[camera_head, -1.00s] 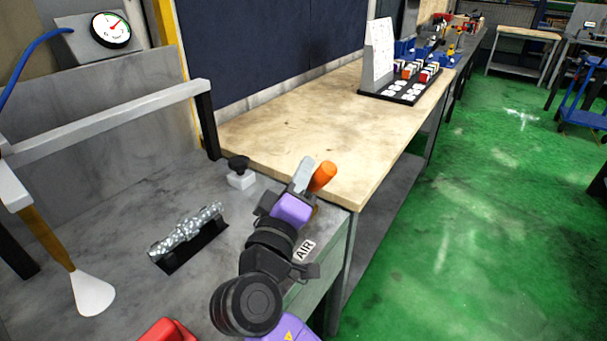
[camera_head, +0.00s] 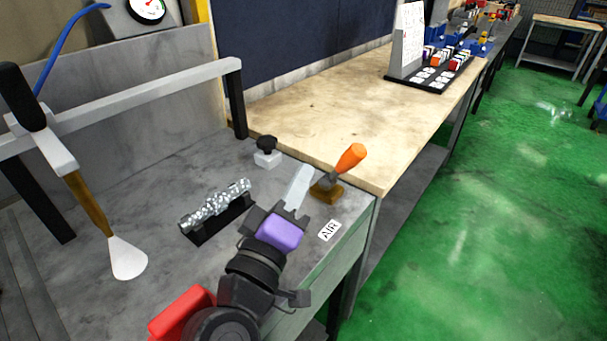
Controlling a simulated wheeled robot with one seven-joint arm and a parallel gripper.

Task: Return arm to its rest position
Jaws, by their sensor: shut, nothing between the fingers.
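My gripper (camera_head: 297,188) is at the end of my dark arm with the purple section, over the right part of the grey machine table (camera_head: 150,190). Its pale fingers are together, with nothing visible between them. It points up and away, just left of an orange-handled lever on a brass base (camera_head: 350,158). A gap shows between the fingers and the lever handle. The lever leans to the right. My arm hides part of the table's front edge.
A shiny metal shaft (camera_head: 215,203) lies in a black holder left of my gripper. A black knob on a white block (camera_head: 267,155) stands behind it. A white-tipped nozzle (camera_head: 128,260) hangs at left. A wooden bench (camera_head: 330,115) lies beyond; green floor (camera_head: 490,230) is open at right.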

